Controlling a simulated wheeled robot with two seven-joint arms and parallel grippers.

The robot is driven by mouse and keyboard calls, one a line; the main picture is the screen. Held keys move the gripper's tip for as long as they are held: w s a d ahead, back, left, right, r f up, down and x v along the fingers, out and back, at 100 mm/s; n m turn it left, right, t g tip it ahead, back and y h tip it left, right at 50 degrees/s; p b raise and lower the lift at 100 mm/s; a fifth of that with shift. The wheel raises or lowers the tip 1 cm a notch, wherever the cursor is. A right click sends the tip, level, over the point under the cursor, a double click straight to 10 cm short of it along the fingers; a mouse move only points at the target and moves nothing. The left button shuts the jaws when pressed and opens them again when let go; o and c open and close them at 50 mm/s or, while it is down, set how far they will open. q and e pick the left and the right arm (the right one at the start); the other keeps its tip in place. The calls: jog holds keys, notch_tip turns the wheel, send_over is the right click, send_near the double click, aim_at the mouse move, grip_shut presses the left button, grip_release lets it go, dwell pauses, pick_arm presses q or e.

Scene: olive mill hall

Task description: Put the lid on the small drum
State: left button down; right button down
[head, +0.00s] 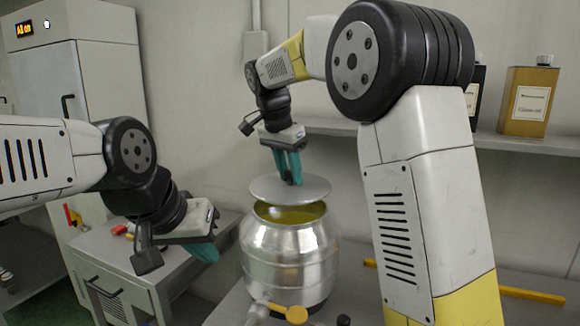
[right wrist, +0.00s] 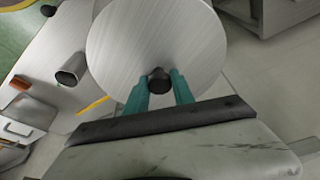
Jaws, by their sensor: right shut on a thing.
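The small drum (head: 285,258) is a ribbed shiny metal vessel with a tap at its base, standing upright in the middle of the head view. Its mouth is open at the front and shows yellow-green contents. The lid (head: 262,187) is a flat grey metal disc, held roughly level above the mouth with a visible gap at the front. My right gripper (head: 289,170) is shut on the lid's black knob (right wrist: 160,80), with a teal finger on either side; the lid also fills the top of the right wrist view (right wrist: 150,38). My left gripper (head: 204,250) is empty left of the drum; its jaw gap is hidden.
A grey cabinet (head: 120,262) with red-handled items on top stands left of the drum. A wall shelf (head: 530,145) at the right bears a tin (head: 527,101) and a dark bottle. A yellow bar (head: 530,295) lies at the lower right. A metal cup (right wrist: 73,70) shows in the right wrist view.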

aim_at(288, 185)
jog(key=shift+f, duration=2.05)
jog(key=shift+f, duration=0.5)
jog(key=c, duration=1.3)
grip_release()
jog(key=shift+c, duration=0.2)
jog(key=shift+v, duration=5.5)
